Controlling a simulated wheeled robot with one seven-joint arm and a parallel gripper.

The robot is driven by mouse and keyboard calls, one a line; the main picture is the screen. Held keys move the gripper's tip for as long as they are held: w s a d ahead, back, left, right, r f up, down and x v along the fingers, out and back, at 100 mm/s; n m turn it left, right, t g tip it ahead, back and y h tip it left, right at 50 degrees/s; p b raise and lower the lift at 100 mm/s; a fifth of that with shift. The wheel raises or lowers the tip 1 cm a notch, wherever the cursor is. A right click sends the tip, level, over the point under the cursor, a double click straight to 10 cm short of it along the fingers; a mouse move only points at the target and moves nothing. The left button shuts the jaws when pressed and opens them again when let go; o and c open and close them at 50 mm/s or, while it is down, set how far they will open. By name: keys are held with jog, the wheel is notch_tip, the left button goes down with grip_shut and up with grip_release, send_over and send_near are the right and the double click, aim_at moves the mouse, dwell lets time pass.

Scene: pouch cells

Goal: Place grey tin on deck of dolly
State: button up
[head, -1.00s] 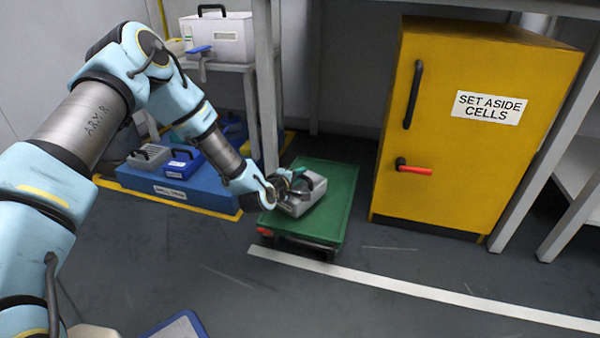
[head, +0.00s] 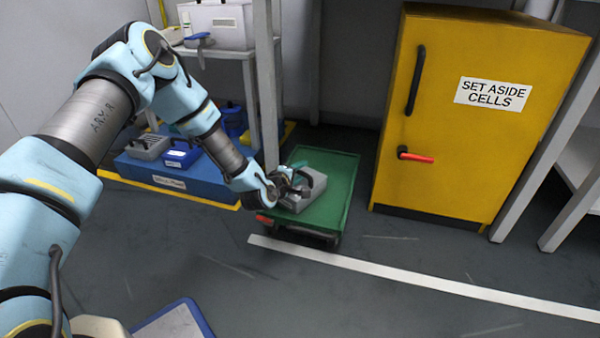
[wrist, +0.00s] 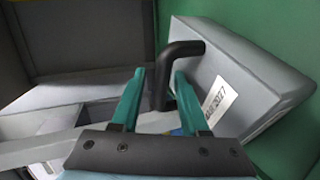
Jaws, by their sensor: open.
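The grey tin (head: 310,196) sits on the green deck of the dolly (head: 338,190), toward its front left part. It has a black handle and a white label, and fills the right side of the wrist view (wrist: 245,75). My gripper (head: 298,184) is at the tin's handle. In the wrist view its two teal fingers (wrist: 158,88) are apart, with the black handle (wrist: 161,85) between them and a gap to each side. The lower part of the handle and the tin's near edge are partly hidden by the gripper.
A yellow cabinet (head: 470,140) marked "SET ASIDE CELLS" stands right of the dolly. A blue platform (head: 140,176) at left holds another grey tin (head: 148,147) and a blue one (head: 182,154). A table leg (head: 266,90) rises close behind my gripper. The front floor is mostly clear.

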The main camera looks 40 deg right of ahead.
jog(key=shift+s+a+r+p, duration=0.15)
jog(key=shift+a+p, duration=0.15)
jog(key=shift+a, duration=0.05)
jog(key=p+v, duration=0.5)
jog(key=v, duration=0.6)
jog(key=w+a+r+m+y, duration=0.2)
jog(key=w+a+r+y, duration=0.15)
jog(key=a, duration=0.45)
jog(key=w+a+r+m+y, duration=0.1)
jog(key=w+a+r+y, duration=0.15)
jog(key=w+a, duration=0.35)
jog(key=w+a+r+m+y, duration=0.2)
jog(key=w+a+r, duration=0.15)
jog(key=a, duration=0.55)
jog(key=s+a+r+g+y, duration=0.2)
jog(key=s+a+r, duration=0.4)
jog(key=a, duration=0.5)
jog(key=s+a+r+g+y, duration=0.2)
jog(key=s+a+r, duration=0.4)
jog(key=a, duration=0.5)
jog(key=shift+r+y, duration=0.25)
jog(key=shift+y, duration=0.15)
